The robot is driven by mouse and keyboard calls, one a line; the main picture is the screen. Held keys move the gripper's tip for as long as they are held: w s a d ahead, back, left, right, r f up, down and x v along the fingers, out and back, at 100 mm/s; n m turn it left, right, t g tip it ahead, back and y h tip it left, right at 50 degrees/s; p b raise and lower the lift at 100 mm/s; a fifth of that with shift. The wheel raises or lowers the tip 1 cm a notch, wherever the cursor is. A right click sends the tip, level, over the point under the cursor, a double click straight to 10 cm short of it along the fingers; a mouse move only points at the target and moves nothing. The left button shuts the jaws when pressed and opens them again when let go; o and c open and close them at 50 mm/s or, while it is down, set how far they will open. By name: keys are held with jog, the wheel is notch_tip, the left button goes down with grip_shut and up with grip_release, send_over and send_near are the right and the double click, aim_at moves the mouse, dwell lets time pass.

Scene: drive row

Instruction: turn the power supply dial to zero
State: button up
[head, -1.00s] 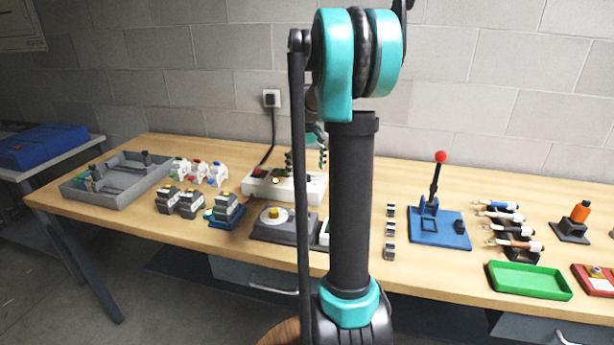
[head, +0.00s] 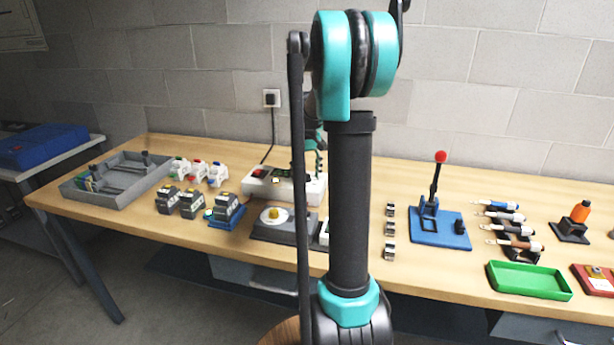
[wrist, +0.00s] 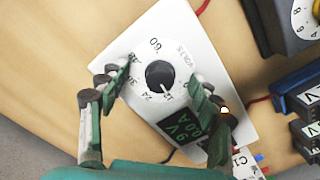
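The power supply (wrist: 205,45) is a white box in the wrist view. On it sit a white numbered dial with a black knob (wrist: 159,74) and a dark display (wrist: 185,128) with green characters, seemingly 9 V and 0.0 A. My gripper (wrist: 164,80) is open, its green-padded fingers on either side of the knob, over the dial's edges. I cannot tell whether they touch anything. In the head view the power supply (head: 258,188) stands at the back of the bench, partly hidden by my arm. My gripper (head: 319,162) shows there above its right part.
A dark box with a yellow knob (head: 273,213) stands just in front. A blue stand with a dark module (head: 228,207) is at its left. A grey tray (head: 75,195) lies further left. A blue lever fixture (head: 440,230) stands right of my arm.

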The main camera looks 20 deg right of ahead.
aim_at(306, 175)
jog(key=c, duration=0.4)
jog(key=n, duration=0.4)
jog(key=shift+s+n, duration=0.1)
jog(key=shift+n, duration=0.2)
jog(key=shift+c, duration=0.8)
jog(key=n, duration=0.4)
jog(key=shift+c, duration=0.9)
jog(key=o, duration=1.5)
jog(key=shift+r, duration=3.5)
